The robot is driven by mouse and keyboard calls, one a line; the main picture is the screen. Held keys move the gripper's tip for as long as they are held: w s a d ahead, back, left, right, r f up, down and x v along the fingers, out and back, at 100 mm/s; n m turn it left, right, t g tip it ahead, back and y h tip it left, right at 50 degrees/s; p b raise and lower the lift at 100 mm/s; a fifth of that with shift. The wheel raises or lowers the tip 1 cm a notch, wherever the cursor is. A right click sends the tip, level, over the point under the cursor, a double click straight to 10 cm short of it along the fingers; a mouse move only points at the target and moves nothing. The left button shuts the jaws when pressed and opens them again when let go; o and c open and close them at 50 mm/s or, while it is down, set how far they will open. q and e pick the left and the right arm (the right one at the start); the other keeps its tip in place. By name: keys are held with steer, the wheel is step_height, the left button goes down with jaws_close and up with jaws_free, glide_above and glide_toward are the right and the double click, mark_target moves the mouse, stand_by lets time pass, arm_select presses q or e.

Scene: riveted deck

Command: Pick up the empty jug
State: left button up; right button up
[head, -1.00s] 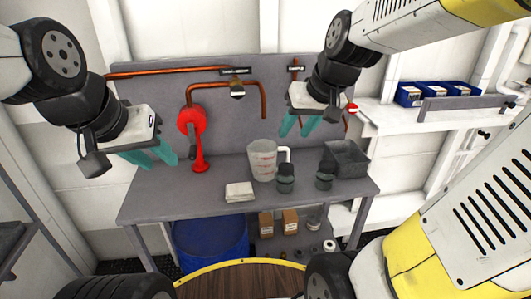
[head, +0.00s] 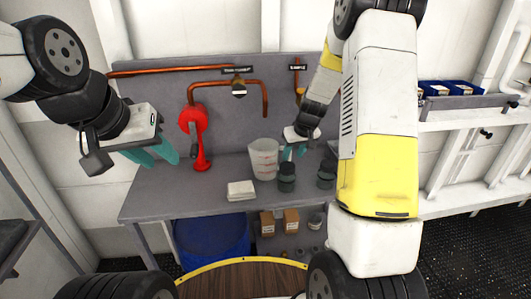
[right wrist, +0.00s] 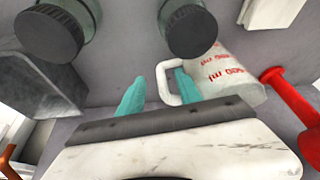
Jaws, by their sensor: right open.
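The empty jug (head: 263,160) is a clear, upright measuring jug with red markings on the grey workbench. In the right wrist view the jug (right wrist: 232,75) lies right of centre, its white handle (right wrist: 163,86) toward my fingers. My right gripper (head: 291,153) is open, just right of the jug at its handle side. In the right wrist view, the handle shows between the teal fingers of my right gripper (right wrist: 158,92), close to the right finger; I cannot tell whether they touch. My left gripper (head: 150,157) hangs left of the bench, fingers apart and empty.
Two dark-lidded jars (head: 287,178) (head: 326,174) stand close to the jug's right. Copper pipes (head: 225,86) run along the back panel. The bench's left part is clear.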

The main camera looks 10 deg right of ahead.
mark_target(289, 159)
steer(key=x, duration=0.4)
steer(key=shift+w+a, duration=0.15)
steer(key=shift+w, duration=0.05)
steer(key=shift+c, duration=0.4)
jaws_close()
steer(key=shift+s+a+f, duration=0.1)
steer(key=shift+s+f, duration=0.05)
stand_by(0.7)
